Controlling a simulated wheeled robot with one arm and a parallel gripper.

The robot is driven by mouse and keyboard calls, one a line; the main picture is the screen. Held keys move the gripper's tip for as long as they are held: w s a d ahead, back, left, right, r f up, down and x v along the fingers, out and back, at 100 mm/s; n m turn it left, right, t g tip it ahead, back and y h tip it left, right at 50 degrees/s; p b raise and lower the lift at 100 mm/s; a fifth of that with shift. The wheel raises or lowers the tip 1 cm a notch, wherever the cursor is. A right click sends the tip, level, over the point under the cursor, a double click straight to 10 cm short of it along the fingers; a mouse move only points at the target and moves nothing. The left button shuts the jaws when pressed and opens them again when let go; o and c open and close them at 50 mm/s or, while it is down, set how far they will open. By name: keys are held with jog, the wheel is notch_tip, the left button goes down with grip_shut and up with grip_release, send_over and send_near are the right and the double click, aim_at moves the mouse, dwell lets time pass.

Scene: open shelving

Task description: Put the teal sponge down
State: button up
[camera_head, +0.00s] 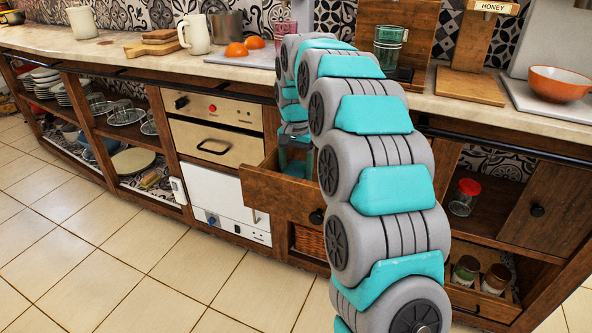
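My arm bends over the counter edge, and its end comes down into an open wooden drawer (262,190). My gripper (296,160) is at the drawer opening, small, dark and partly hidden behind my own arm. I cannot make out its fingers well enough to tell whether they are open or shut. I cannot clearly pick out a teal sponge; the teal near the gripper may be part of my arm. The inside of the drawer is mostly hidden.
An oven (215,140) and a white appliance (226,205) are left of the drawer. Open shelves (130,135) hold dishes further left. The counter holds a pitcher (194,34), oranges (237,49), a green glass (389,47) and an orange bowl (560,84). The tiled floor is clear at left.

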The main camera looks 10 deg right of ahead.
aim_at(296, 170)
jog(key=o, duration=0.4)
jog(key=shift+c, duration=0.2)
notch_tip(296, 170, up, 12)
jog(key=shift+r, duration=0.15)
dwell(0.4)
jog(key=shift+s, duration=0.1)
